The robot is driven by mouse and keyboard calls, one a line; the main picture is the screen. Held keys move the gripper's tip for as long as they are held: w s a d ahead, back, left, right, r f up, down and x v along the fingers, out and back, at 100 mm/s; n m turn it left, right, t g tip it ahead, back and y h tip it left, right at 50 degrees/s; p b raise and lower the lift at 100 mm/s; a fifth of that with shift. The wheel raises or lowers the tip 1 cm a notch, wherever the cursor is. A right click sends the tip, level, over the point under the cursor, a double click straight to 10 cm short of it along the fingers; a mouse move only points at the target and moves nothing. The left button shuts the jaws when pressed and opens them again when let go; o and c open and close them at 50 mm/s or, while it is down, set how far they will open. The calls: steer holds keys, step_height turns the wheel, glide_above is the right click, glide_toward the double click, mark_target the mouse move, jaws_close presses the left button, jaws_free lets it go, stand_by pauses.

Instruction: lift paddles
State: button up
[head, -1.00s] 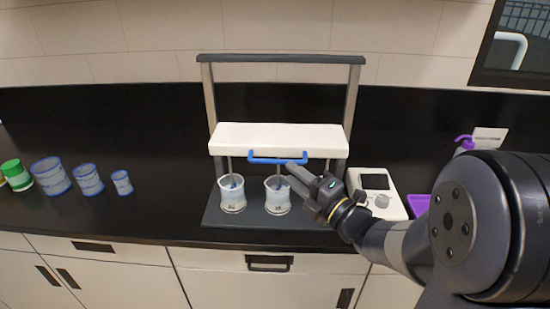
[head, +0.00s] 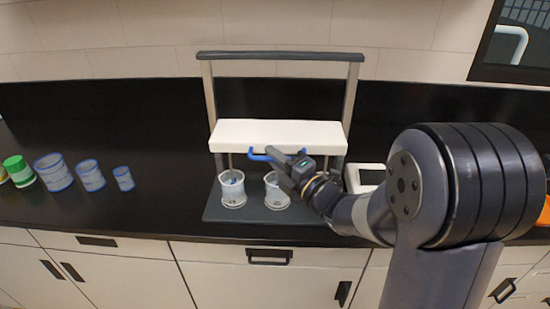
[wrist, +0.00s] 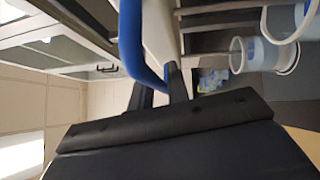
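The paddle stirrer stands on the counter as a dark frame with a white crosshead (head: 280,133) and a blue bar handle (head: 258,156) on its front. Thin shafts run from the crosshead down into two clear beakers, the left beaker (head: 232,190) and the right beaker (head: 271,199). My gripper (head: 274,158) is at the right part of the handle, in front of the right beaker. In the wrist view, the blue handle (wrist: 131,40) curves down to between my fingers (wrist: 160,92), which stand apart. Whether they touch it is unclear. My gripper hides part of the right beaker.
The stirrer's dark base (head: 245,214) sits near the counter's front edge. A white device (head: 366,178) stands right of it, partly behind my arm. Several blue-marked containers (head: 90,176) and a green-lidded jar (head: 18,172) stand at left. Counter between them and the stirrer is clear.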

jaws_close()
step_height(320, 180, up, 14)
steer(key=p, duration=0.3)
steer(key=shift+o, duration=0.7)
jaws_free()
steer(key=shift+o, duration=1.3)
steer(key=shift+f, duration=0.2)
